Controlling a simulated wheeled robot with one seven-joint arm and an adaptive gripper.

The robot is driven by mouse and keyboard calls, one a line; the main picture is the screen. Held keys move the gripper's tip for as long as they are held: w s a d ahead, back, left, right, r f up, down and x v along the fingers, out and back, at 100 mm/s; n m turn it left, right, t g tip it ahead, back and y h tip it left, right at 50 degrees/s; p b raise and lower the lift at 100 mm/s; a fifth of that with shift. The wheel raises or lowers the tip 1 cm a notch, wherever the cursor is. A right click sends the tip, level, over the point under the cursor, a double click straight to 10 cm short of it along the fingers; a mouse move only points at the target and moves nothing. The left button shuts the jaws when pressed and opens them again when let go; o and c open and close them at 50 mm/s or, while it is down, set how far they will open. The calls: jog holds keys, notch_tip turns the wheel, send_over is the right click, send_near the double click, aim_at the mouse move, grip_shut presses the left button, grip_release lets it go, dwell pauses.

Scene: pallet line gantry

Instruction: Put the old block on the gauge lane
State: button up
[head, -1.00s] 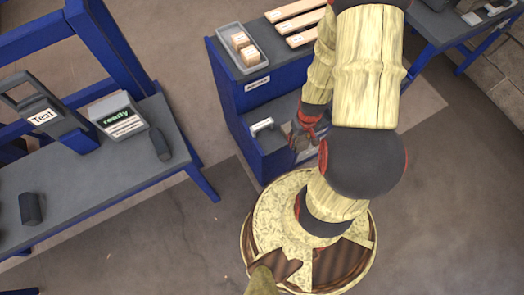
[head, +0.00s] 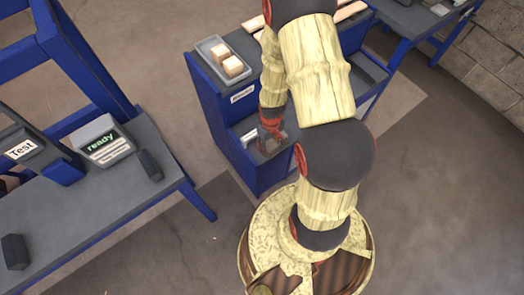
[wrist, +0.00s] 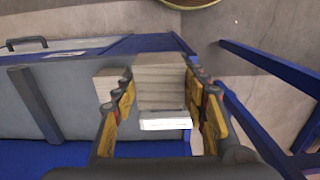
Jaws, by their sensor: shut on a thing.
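My gripper (wrist: 165,112) is shut on a greyish, weathered wooden block (wrist: 160,82), with one yellow finger on each side of it in the wrist view. A white label (wrist: 165,124) shows at the block's near edge; its text is too small to read. In the head view my gripper (head: 270,138) is low at the lower shelf of the blue cabinet, and the block is mostly hidden. I cannot tell whether the block touches the shelf. A second pale piece (wrist: 108,86) shows beside the left finger. I cannot make out which surface is the gauge lane.
A grey tray (head: 208,66) with two light wooden blocks (head: 226,62) stands on the blue cabinet (head: 217,110). At left is a bench (head: 85,205) with a Test device (head: 22,150), a ready display (head: 103,140) and dark blocks. Open floor lies between bench and cabinet.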

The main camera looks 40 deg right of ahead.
jog(key=w+f, duration=0.1)
jog(key=f, duration=0.1)
jog(key=w+a+f+b, duration=0.1)
jog(key=w+f, duration=0.1)
jog(key=shift+f, duration=0.15)
jog(key=shift+w+a+f+b, duration=0.1)
jog(key=shift+w+f+b, duration=0.1)
jog(key=shift+f+b, duration=0.6)
jog(key=shift+w+f+b, duration=0.15)
jog(key=shift+f+b, duration=0.3)
jog(key=shift+f, duration=0.55)
jog(key=shift+f, duration=0.15)
jog(key=o, duration=1.1)
jog(key=shift+o, duration=0.4)
